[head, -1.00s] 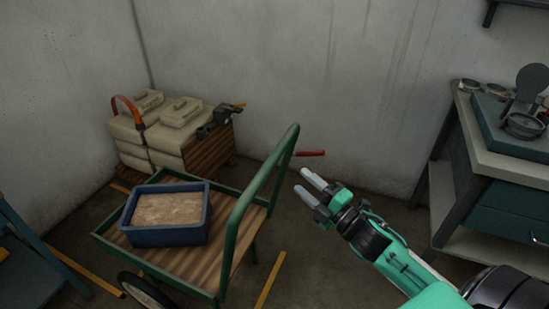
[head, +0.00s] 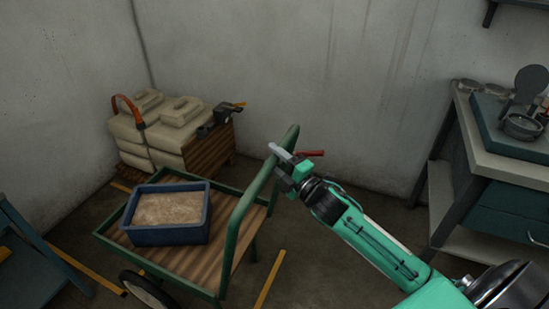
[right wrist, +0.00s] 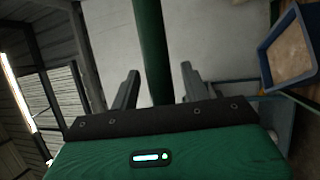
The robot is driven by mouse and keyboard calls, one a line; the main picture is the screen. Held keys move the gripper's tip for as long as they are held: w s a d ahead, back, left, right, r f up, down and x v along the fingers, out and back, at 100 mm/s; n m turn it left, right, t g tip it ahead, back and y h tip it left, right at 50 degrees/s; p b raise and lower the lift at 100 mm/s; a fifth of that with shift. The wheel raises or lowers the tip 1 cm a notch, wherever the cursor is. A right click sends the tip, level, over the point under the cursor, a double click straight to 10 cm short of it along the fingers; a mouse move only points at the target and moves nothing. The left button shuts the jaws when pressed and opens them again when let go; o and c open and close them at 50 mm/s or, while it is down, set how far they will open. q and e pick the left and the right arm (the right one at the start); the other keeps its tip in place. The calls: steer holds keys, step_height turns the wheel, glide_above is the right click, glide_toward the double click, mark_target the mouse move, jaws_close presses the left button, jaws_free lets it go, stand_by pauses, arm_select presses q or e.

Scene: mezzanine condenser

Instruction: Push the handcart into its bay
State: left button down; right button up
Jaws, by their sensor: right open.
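The handcart (head: 228,250) has a green frame, a wooden slatted bed and a dark wheel at the front left. Its green push handle (head: 240,215) rises on the right side. My right gripper (head: 279,162) is at the upper part of the handle, jaws open. In the right wrist view the green handle bar (right wrist: 152,55) runs between the two open fingers (right wrist: 158,90), with gaps on both sides. Yellow floor stripes (head: 270,279) lie right of the cart and to its left (head: 85,269); whether they mark the bay I cannot tell. My left gripper is not in view.
A blue bin (head: 170,236) of sandy material rides on the cart. A bluish table (head: 30,262) stands at left, a teal-drawer workbench (head: 505,205) at right. Floor between cart and workbench is clear.

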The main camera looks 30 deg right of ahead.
steer(key=shift+w, duration=0.1)
jaws_close()
steer(key=shift+a, duration=0.1)
